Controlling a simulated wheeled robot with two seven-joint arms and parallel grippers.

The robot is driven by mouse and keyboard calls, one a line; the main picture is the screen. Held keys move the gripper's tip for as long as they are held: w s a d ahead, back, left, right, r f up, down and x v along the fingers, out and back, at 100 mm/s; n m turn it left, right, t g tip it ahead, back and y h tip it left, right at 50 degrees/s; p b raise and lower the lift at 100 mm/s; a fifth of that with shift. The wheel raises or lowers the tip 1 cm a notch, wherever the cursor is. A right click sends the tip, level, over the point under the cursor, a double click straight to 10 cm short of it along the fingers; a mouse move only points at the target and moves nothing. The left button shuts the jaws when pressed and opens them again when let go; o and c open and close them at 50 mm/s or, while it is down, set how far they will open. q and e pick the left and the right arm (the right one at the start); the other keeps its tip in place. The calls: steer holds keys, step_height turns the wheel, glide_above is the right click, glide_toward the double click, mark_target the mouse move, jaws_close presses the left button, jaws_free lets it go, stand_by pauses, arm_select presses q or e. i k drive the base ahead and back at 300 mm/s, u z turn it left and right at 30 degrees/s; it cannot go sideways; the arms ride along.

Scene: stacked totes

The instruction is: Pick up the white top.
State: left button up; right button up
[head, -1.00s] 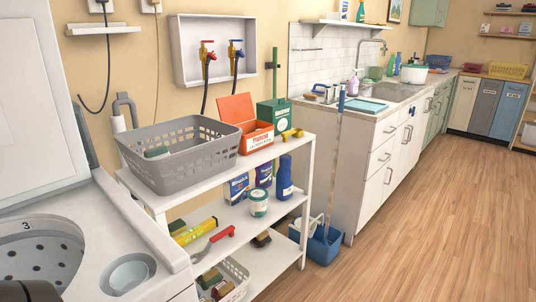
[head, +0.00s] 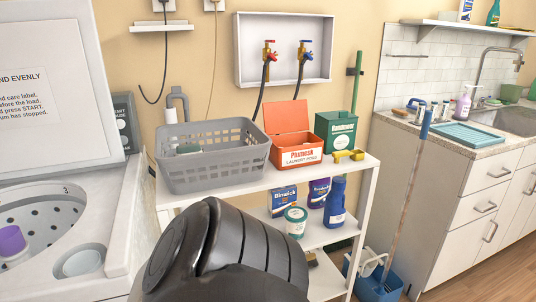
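I cannot make out a white top in the head view. The open top-loading washing machine (head: 110,235) stands at the left, its lid (head: 45,95) raised. Part of its perforated drum (head: 45,222) shows, with a purple piece (head: 10,241) at the left picture edge. A grey plastic basket (head: 215,171) stands on the shelf unit beside it; a small green and pale item (head: 188,148) is seen inside, and the rest of its inside is hidden. A dark ribbed part of my arm fills the lower middle. Neither of my grippers' fingers shows.
The white shelf unit (head: 367,190) also bears an orange laundry powder box (head: 297,152), a green box (head: 337,131) and a yellow item (head: 348,156). Bottles and tins stand below. A blue mop bucket (head: 380,287) is on the floor. A sink counter (head: 440,140) is at right.

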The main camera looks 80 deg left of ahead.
mark_target(193, 149)
steer(key=i, duration=0.6)
steer(key=u, duration=0.95)
